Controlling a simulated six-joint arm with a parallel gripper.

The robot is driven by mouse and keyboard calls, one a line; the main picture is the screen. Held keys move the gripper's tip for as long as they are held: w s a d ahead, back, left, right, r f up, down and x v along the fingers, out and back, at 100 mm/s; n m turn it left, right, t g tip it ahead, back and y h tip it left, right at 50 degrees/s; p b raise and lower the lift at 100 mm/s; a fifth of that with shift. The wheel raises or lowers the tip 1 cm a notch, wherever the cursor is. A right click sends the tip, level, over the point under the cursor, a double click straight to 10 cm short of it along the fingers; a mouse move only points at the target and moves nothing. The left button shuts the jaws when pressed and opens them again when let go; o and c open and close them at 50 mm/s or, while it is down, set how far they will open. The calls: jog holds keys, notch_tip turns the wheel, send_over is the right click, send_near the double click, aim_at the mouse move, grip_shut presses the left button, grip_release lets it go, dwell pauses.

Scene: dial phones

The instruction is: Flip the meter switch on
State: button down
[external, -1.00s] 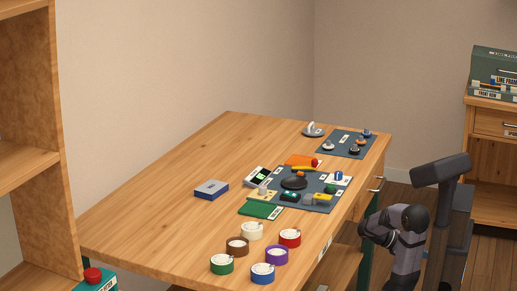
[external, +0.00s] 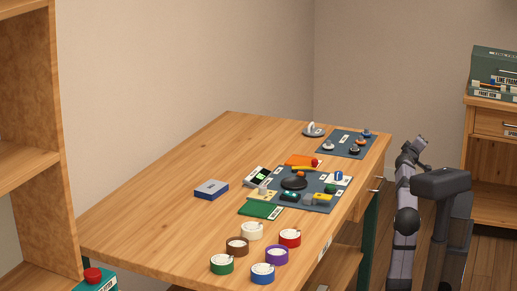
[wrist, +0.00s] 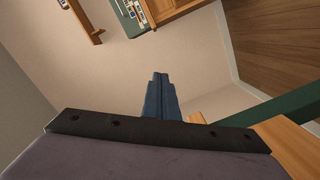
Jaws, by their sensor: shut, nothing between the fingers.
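A small white device with a dark face and a green patch (external: 258,177) lies at the left edge of the dark mat; it looks like a meter, but I cannot make out a switch or its position. My gripper (external: 420,140) is raised beyond the right edge of the table, well apart from everything on it. In the wrist view its fingers (wrist: 159,76) are together and empty, with wall behind them. The meter cannot be picked out in the wrist view.
The dark mat (external: 322,207) carries a black round piece and several small parts. A blue box (external: 211,189) sits left of the mat. A second mat (external: 342,137) lies behind. The table's left side is clear.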

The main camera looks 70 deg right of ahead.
jog(key=w+a+r+t+h+p, duration=0.15)
jog(key=w+r+t, duration=0.25)
jog(key=r, duration=0.5)
jog(key=w+r+t+h+p, duration=0.2)
jog(key=w+r+t+p, duration=0.1)
jog(key=r, duration=0.6)
jog(key=w+a+t+y+p, duration=0.3)
jog(key=w+y+p, duration=0.2)
jog(key=w+p, duration=1.05)
jog(key=w+a+n+y+p, duration=0.1)
jog(key=w+a+y+p, duration=0.4)
jog(key=w+a+p, duration=0.8)
jog(key=w+a+f+n+g+y+p, duration=0.1)
jog(key=w+a+y+p, duration=0.2)
jog(key=a+p, duration=0.65)
jog(key=w+a+f+n+g+y+p, duration=0.15)
jog(key=a+y+p, duration=0.35)
jog(key=a, duration=0.7)
jog(key=s+a+r+n+g+y+p, duration=0.1)
jog(key=s+a+n+g+p, duration=0.1)
jog(key=s+a+p, duration=0.4)
jog(key=s+a+r+n+g+y+p, duration=0.1)
jog(key=s+a+r+g+y+p, duration=0.1)
jog(key=s+a+p, duration=0.4)
jog(key=a+p, duration=0.5)
jog(key=a, duration=0.5)
jog(key=shift+n+p, duration=0.35)
jog(key=shift+p, duration=0.05)
